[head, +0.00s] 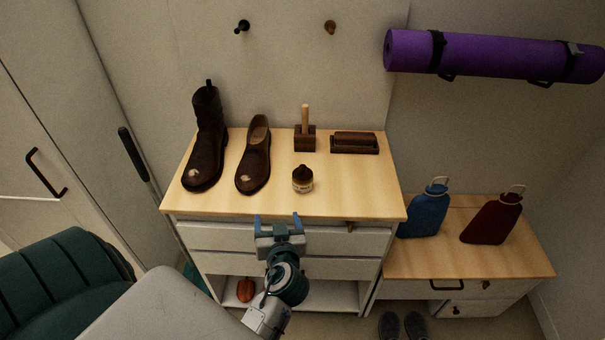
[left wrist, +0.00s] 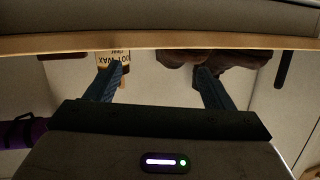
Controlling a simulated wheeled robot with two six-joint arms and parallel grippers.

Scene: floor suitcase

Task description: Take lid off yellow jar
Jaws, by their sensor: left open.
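A small jar (head: 303,185) with a pale label and a dark brown lid (head: 303,170) stands upright near the front of the wooden cabinet top (head: 225,205). The lid sits on the jar. In the left wrist view the jar's label (left wrist: 112,60) shows yellowish, with the word "WAX", partly behind one finger. My left gripper (head: 278,222) is open and empty in front of the cabinet's front edge, nearer to me than the jar and a little to its left. It also shows in the left wrist view (left wrist: 160,78). My right gripper is not in view.
A tall boot (head: 207,140) and a low shoe (head: 254,155) stand left of the jar. A brush on a block (head: 305,138) and a dark brush (head: 355,143) lie behind it. Blue (head: 424,212) and maroon (head: 491,220) bottles stand on the lower cabinet at right.

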